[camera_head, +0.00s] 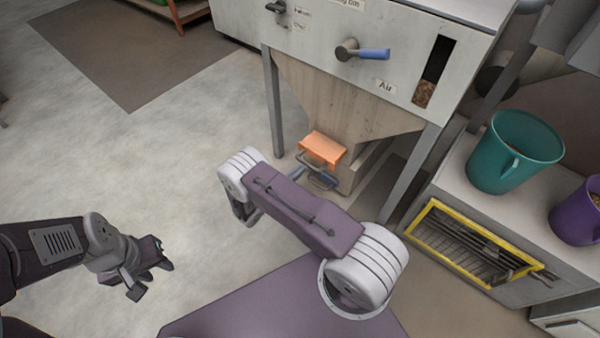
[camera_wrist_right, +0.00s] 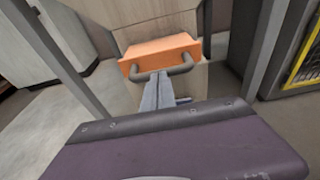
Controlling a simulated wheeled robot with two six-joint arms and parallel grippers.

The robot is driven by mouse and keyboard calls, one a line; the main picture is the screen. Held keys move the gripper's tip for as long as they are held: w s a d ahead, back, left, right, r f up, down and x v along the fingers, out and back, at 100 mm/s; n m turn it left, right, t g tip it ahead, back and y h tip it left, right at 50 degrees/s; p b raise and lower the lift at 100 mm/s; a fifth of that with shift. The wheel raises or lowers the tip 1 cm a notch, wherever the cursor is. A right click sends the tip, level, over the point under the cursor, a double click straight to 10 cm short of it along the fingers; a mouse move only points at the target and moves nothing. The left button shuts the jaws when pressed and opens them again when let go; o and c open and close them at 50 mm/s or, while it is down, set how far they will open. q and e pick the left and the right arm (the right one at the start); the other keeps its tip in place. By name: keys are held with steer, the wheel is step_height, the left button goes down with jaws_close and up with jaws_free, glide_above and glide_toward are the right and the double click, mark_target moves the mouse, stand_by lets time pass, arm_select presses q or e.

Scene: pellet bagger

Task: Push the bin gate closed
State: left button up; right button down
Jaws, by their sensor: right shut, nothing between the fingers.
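The bin gate is an orange slide (camera_head: 323,148) with a grey bar handle at the bottom of the wooden hopper (camera_head: 345,105). In the right wrist view the gate (camera_wrist_right: 160,48) faces me, with its handle (camera_wrist_right: 165,72) across its lower front. My right gripper (camera_wrist_right: 158,80) is shut and empty, with its fingertips at the handle's middle; I cannot tell whether they touch it. In the head view my right gripper (camera_head: 318,181) is partly hidden behind my arm, just below the gate. My left gripper (camera_head: 150,280) is open and empty over the floor, far from the gate.
The bagger's legs (camera_head: 273,100) stand on both sides of the hopper. A blue-handled lever (camera_head: 372,54) sits on the front panel. At right, a teal mug (camera_head: 510,155) and purple mug (camera_head: 580,212) stand on a counter above a yellow-framed rack (camera_head: 460,250). The left floor is clear.

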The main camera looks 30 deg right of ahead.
mark_target(315, 154)
steer(key=shift+d, duration=0.15)
steer(key=x, duration=0.2)
steer(key=r+x, duration=0.1)
steer(key=x, duration=0.4)
steer(key=shift+w+d+r, duration=0.1)
steer(key=shift+d+r, duration=0.05)
steer(key=shift+w+d, duration=0.15)
steer(key=shift+d, duration=0.15)
steer(key=shift+r, duration=0.15)
